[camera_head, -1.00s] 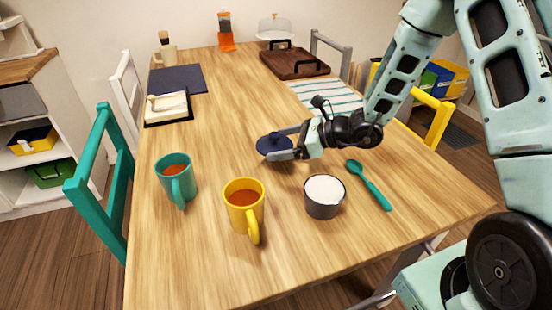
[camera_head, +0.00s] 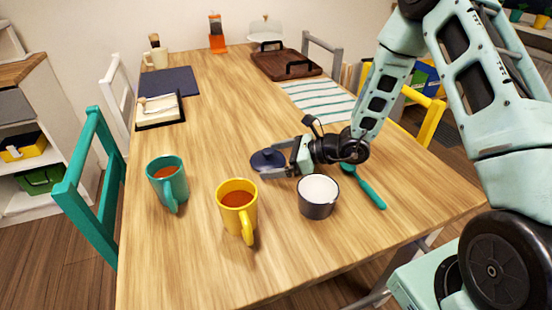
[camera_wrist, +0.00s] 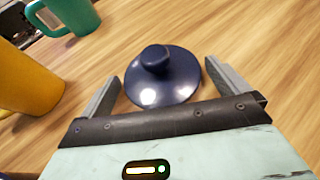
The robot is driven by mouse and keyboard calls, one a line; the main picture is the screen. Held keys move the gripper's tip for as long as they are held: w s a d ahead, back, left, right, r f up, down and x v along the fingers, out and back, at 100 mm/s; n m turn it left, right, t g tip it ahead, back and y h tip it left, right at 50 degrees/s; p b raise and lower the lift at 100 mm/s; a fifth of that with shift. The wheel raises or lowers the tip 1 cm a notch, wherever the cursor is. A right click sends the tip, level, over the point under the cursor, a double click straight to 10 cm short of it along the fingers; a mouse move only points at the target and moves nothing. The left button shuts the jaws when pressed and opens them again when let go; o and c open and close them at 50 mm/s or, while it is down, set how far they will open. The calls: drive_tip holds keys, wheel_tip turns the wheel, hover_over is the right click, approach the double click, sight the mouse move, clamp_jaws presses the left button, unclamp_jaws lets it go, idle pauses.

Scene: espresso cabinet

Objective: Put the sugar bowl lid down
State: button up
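The dark blue sugar bowl lid (camera_head: 267,161) lies knob up on the wooden table, right of the yellow mug's far side. In the wrist view the round lid (camera_wrist: 165,88) sits between my two fingers, with narrow strips of table showing beside it. My gripper (camera_head: 280,160) is low over the table, reaching in from the right, with its fingers apart on either side of the lid; it also shows in the wrist view (camera_wrist: 161,75). The sugar bowl (camera_head: 317,200), dark grey with white contents, stands uncovered in front of my gripper.
A yellow mug (camera_head: 236,199) and a teal mug (camera_head: 168,187) stand left of the bowl. A teal spoon (camera_head: 370,192) lies to its right, partly behind my wrist. A striped cloth (camera_head: 318,101) and a brown tray (camera_head: 285,66) lie farther back. The table's middle is clear.

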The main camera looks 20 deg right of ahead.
drive_tip(key=shift+r, duration=0.15)
drive_tip(key=shift+s+d+r, duration=0.1)
drive_tip(key=shift+d+r, duration=0.05)
drive_tip(key=shift+d, duration=0.1)
drive_tip(key=v, duration=1.1)
drive_tip(key=shift+s+d+p, duration=0.15)
drive_tip(key=shift+p, duration=0.15)
